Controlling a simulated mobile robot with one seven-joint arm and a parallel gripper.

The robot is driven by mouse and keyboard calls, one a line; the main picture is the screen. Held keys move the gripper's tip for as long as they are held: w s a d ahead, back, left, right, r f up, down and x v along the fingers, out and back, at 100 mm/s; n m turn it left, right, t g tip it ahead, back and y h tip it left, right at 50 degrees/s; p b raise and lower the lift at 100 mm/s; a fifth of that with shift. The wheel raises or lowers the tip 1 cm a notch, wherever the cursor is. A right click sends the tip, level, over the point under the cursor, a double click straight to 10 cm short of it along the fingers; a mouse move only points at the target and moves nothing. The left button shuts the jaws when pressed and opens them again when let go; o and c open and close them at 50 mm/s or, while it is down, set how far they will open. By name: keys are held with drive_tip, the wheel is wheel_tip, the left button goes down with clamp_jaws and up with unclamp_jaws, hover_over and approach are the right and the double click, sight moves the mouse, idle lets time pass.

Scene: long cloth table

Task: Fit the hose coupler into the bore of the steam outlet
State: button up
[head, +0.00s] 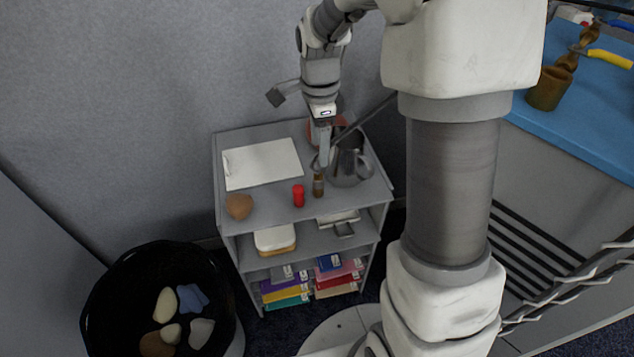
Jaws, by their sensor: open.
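My gripper (323,160) points down over the top of a grey shelf unit, its jaws open. A small brown upright cylinder (318,187) stands right below the fingertips; whether they touch or straddle it is too small to tell. A short red cylinder (298,195) stands to its left. A grey metal pitcher-like vessel (350,167) is just right of my gripper, partly behind it. I cannot tell for sure which of these is the hose coupler or the steam outlet, and no bore shows clearly.
A white sheet (262,164) and a brown rounded object (239,206) lie on the grey shelf top (270,209). Lower shelves hold bread-like slices (275,239) and colored boxes (335,278). A black bin (108,310) stands at left, a blue-topped table (580,125) at right.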

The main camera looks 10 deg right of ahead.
sight(318, 172)
wheel_tip(318, 172, down, 11)
drive_tip(key=b, duration=0.3)
drive_tip(key=shift+a, duration=0.1)
drive_tip(key=shift+r, duration=0.1)
clamp_jaws()
